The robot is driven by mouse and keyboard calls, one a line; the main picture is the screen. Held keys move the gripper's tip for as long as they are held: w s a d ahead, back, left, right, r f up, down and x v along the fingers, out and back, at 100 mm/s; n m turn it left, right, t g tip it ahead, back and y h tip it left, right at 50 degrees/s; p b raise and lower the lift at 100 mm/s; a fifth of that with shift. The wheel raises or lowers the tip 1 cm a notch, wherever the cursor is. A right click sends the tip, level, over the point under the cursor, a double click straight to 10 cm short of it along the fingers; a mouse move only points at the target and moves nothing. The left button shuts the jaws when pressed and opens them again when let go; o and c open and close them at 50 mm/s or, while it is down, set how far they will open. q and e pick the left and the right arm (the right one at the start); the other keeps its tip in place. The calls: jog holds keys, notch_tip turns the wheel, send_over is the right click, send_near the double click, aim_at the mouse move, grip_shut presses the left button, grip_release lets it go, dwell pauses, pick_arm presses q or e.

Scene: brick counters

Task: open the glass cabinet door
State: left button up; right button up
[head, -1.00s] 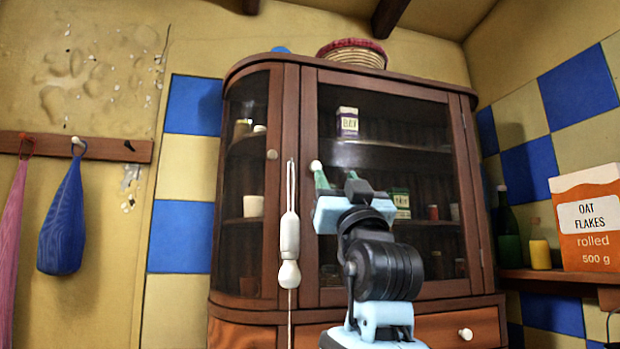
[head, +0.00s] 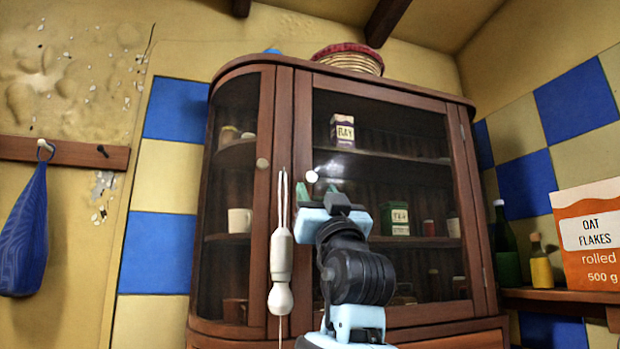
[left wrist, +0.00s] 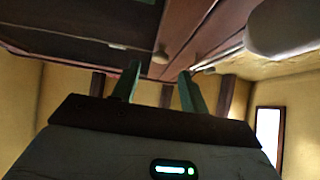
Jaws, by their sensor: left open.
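The glass cabinet door (head: 385,108) is shut in its dark wooden frame. Its round white knob (head: 312,177) is on the left side of the door frame. My left gripper (head: 318,189) is open, its green fingertips just below the knob in the head view. In the left wrist view a small pale knob (left wrist: 160,57) shows beyond and between the fingertips of the left gripper (left wrist: 158,80). No contact with the knob is visible. My right gripper is in neither view.
A white handled utensil (head: 281,258) hangs just left of my gripper, in front of the cabinet. A curved glass side panel (head: 237,190) with its own knob is at left. A shelf (head: 560,301) with bottles and an oat flakes box (head: 590,235) stands at right.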

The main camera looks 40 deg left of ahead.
aim_at(311, 179)
pick_arm(q)
jog(key=x, duration=0.4)
jog(key=shift+s+r+p, duration=0.1)
jog(key=shift+s+p, duration=0.1)
jog(key=shift+p, duration=0.15)
jog(key=shift+w+a+r, duration=0.3)
jog(key=shift+w+a, duration=0.05)
jog(key=shift+a, duration=0.05)
jog(key=shift+c, duration=0.4)
grip_shut()
